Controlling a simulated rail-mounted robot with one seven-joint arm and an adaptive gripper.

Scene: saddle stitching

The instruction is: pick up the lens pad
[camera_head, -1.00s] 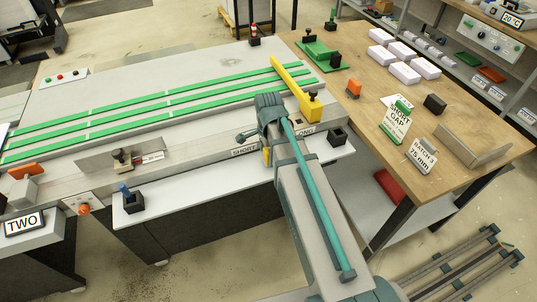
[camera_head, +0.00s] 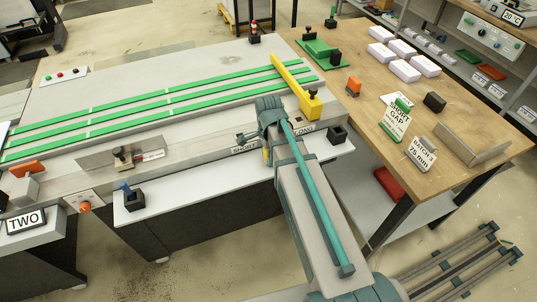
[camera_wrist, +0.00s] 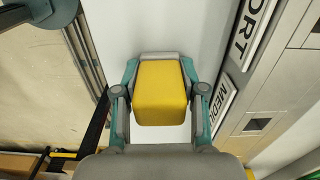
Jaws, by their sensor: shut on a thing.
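A yellow block (camera_wrist: 161,92), which I take to be the lens pad, sits between the two fingers of my gripper (camera_wrist: 160,88) in the wrist view. The fingers are closed against its left and right sides. In the head view my gripper is mostly hidden under the wrist, at the front edge of the machine bed. Only a small yellow patch (camera_head: 266,155) shows beside the arm there. In the wrist view a pale surface lies behind the block. I cannot tell whether the block touches it.
A label strip (camera_wrist: 247,70) runs along the right in the wrist view. In the head view a yellow bar (camera_head: 294,84) lies across the green strips right of my wrist. A dark open holder (camera_head: 337,135) stands on the white shelf to the right, a blue-topped one (camera_head: 132,198) to the left.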

